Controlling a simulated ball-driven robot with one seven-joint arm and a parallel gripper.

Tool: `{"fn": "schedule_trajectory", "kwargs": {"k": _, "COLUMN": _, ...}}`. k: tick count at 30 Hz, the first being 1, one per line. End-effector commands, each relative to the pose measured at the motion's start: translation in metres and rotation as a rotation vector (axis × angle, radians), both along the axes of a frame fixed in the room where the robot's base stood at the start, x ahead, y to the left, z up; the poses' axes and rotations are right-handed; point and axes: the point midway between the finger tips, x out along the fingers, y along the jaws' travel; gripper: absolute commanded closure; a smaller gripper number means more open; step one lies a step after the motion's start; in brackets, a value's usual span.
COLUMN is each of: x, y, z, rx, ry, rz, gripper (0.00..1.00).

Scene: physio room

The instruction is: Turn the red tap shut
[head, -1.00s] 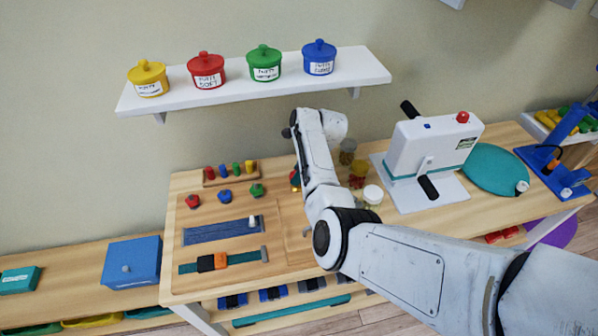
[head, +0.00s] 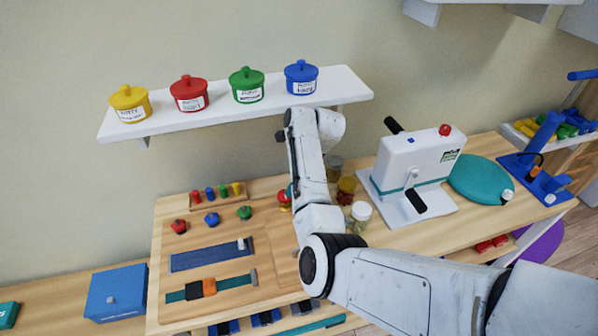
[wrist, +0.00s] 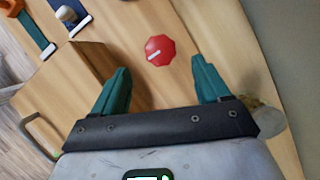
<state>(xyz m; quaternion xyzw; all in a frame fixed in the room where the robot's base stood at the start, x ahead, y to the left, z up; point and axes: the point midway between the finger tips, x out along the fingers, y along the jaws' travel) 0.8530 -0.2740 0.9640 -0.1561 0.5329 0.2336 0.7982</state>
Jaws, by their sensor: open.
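The red tap (wrist: 160,50) shows in the wrist view as a red eight-sided knob with a white line slanting across its face. My gripper (wrist: 158,72) is open, with its two teal fingers apart. The tap lies just beyond the fingertips, roughly centred between them, and neither finger visibly touches it. In the head view a bit of red (head: 284,197) beside my arm's lower end seems to be this tap; my arm hides most of it and the gripper.
On the wooden board (head: 215,286) are a red knob (head: 179,226), a blue knob (head: 211,220), a green knob (head: 244,212), a slider and a strap. Small jars (head: 360,214) stand close right of my arm, then a white machine (head: 415,165). A shelf (head: 220,112) with putty pots overhangs behind.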

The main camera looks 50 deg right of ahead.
Motion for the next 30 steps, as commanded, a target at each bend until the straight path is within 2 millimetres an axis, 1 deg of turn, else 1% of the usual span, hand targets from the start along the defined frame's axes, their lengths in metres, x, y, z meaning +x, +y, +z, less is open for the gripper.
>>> {"fn": "schedule_trajectory", "kwargs": {"k": 1, "x": -0.002, "y": -0.002, "z": 0.008, "rx": -0.002, "ry": -0.004, "rz": -0.001, "gripper": 0.24}}
{"fn": "schedule_trajectory", "kwargs": {"k": 3, "x": -0.006, "y": -0.004, "z": 0.018, "rx": -0.002, "ry": -0.002, "rz": -0.001, "gripper": 0.24}}
{"fn": "schedule_trajectory", "kwargs": {"k": 6, "x": -0.01, "y": -0.007, "z": 0.03, "rx": -0.001, "ry": 0.0, "rz": 0.0, "gripper": 0.24}}
{"fn": "schedule_trajectory", "kwargs": {"k": 9, "x": -0.013, "y": -0.008, "z": 0.037, "rx": 0.0, "ry": 0.0, "rz": -0.001, "gripper": 0.24}}
{"fn": "schedule_trajectory", "kwargs": {"k": 14, "x": -0.014, "y": -0.009, "z": 0.04, "rx": 0.0, "ry": 0.0, "rz": -0.001, "gripper": 0.24}}
{"fn": "schedule_trajectory", "kwargs": {"k": 30, "x": -0.014, "y": -0.009, "z": 0.04, "rx": 0.0, "ry": 0.001, "rz": -0.001, "gripper": 0.24}}
